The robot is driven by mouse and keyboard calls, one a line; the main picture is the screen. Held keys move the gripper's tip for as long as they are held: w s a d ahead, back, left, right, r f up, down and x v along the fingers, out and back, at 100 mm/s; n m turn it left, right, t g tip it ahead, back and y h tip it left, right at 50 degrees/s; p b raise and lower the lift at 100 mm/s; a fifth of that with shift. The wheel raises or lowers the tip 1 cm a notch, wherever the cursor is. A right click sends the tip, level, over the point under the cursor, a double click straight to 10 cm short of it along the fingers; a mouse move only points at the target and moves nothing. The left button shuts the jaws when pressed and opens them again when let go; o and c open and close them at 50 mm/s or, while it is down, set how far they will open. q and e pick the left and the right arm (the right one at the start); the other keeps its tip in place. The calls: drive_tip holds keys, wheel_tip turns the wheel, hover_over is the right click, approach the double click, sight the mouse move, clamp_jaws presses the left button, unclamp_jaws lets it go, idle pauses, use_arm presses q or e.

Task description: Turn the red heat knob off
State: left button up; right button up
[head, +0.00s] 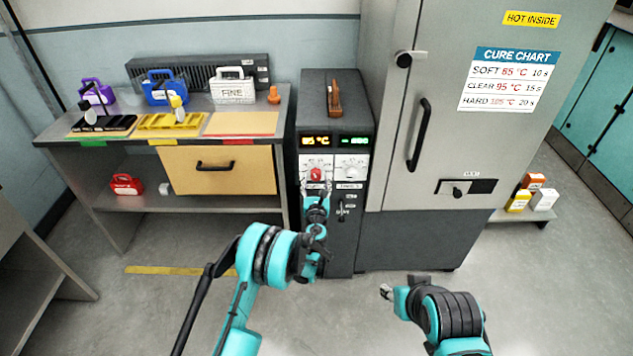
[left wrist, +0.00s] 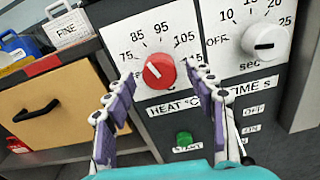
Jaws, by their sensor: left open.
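The red heat knob (head: 316,174) is on the white left dial panel of the dark control unit. In the left wrist view the knob (left wrist: 158,71) has a white mark toward its upper left, among the printed temperatures. My left gripper (head: 316,187) is open in front of the panel. In the left wrist view its fingertips (left wrist: 160,75) are spread to either side of the knob, with a gap on each side; contact is not visible. My right gripper (head: 386,291) is low at the right, away from the panel, its jaw opening unclear.
A white time knob (left wrist: 266,42) is close to the right of the heat knob, and a green button (left wrist: 184,139) is below. A lever switch (head: 341,210) is lower on the unit. The grey cabinet (head: 390,130) stands at right, a workbench (head: 110,155) at left.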

use_arm(q)
drive_tip(key=shift+w, duration=0.85)
drive_tip(key=c, duration=1.2)
drive_tip(key=shift+o, duration=0.2)
